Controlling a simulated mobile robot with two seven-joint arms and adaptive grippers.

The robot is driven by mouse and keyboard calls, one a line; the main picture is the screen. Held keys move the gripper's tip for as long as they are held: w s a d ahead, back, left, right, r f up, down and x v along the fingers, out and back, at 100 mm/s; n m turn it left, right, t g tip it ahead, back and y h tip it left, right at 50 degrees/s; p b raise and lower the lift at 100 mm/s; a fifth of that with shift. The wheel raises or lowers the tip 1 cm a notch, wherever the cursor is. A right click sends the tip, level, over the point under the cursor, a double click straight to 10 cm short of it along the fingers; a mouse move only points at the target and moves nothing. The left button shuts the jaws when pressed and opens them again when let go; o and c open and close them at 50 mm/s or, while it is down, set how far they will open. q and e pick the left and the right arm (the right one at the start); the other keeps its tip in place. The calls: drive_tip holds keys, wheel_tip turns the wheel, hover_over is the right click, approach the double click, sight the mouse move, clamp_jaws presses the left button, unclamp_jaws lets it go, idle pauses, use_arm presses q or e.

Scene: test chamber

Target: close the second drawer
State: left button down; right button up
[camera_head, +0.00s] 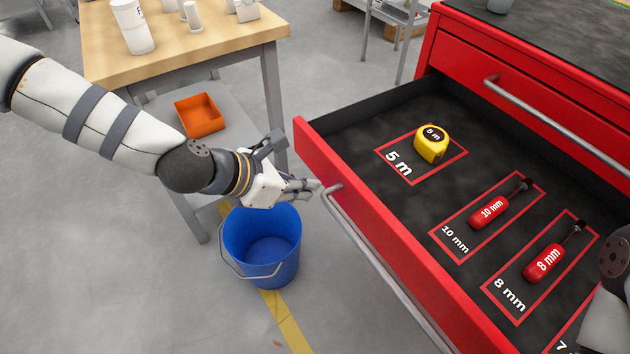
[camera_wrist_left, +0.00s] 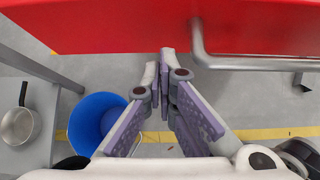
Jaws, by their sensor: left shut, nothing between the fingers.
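The red cabinet's second drawer (camera_head: 309,146) stands pulled out below a shut top drawer (camera_head: 540,85). In it lie a yellow tape measure (camera_head: 432,146) and two red screwdrivers, the 10 mm one (camera_head: 490,209) and the 8 mm one (camera_head: 545,263), in marked outlines. A grey bar handle (camera_head: 380,262) runs along its front; the handle's end also shows in the left wrist view (camera_wrist_left: 200,50). My left gripper (camera_head: 314,187) is shut and empty, its tips close to the drawer front near the handle's far end. I cannot tell whether they touch. My right gripper is not in view.
A blue bucket (camera_head: 262,247) stands on the floor under my left gripper. A wooden-topped table (camera_head: 220,48) with white containers and a lower shelf holding an orange tray (camera_head: 200,115) is at the left. A pan (camera_wrist_left: 18,124) shows in the left wrist view.

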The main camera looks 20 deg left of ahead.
use_arm(q)
drive_tip(key=shift+w+d+r, duration=0.2)
drive_tip(key=shift+w+d, duration=0.45)
drive_tip(key=shift+w, duration=0.2)
